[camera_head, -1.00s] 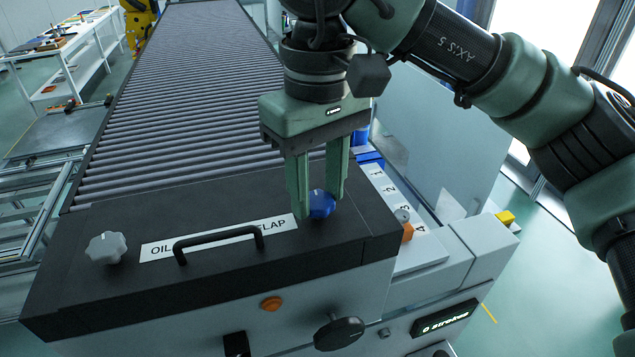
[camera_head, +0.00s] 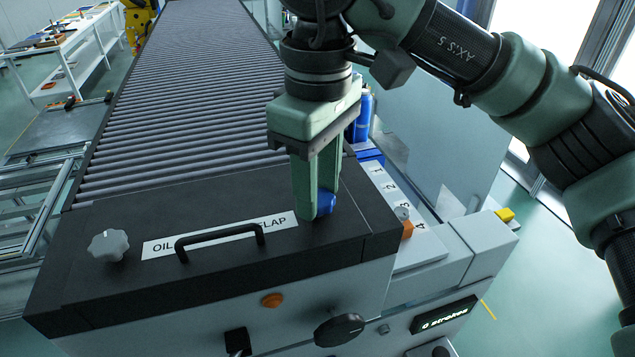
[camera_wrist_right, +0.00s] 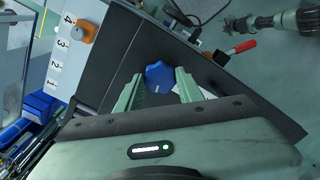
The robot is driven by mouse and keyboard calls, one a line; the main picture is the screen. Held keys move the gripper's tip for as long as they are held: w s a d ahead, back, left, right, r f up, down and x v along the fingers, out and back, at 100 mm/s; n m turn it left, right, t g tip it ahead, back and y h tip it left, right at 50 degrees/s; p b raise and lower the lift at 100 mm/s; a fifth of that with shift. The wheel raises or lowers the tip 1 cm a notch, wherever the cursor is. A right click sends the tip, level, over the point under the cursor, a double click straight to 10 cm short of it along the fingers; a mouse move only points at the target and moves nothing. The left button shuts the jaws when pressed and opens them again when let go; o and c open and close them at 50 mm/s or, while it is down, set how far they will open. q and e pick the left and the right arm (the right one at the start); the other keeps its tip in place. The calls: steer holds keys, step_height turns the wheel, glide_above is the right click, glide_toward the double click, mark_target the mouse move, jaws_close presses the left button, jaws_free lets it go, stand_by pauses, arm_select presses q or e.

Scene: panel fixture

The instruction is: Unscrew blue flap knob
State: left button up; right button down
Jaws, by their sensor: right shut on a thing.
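The blue flap knob (camera_head: 326,203) sits on the right end of the black flap panel (camera_head: 90,262). In the head view it is partly hidden behind a finger of my right gripper (camera_head: 317,212). My right gripper points down and is shut on the knob. In the right wrist view the lobed blue knob (camera_wrist_right: 159,75) shows between the tips of the two green fingers (camera_wrist_right: 158,84). My left gripper is not in view.
A grey knob (camera_head: 108,245) stands at the panel's left end. A black round knob (camera_head: 339,329) is on the front face. A roller conveyor (camera_head: 180,90) runs behind. Blue bottles (camera_head: 362,115) stand behind the gripper.

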mark_target(319, 197)
steer(key=c, duration=0.9)
jaws_free()
step_height(319, 197, up, 8)
steer(key=shift+f+b, duration=0.1)
steer(key=shift+b, duration=0.35)
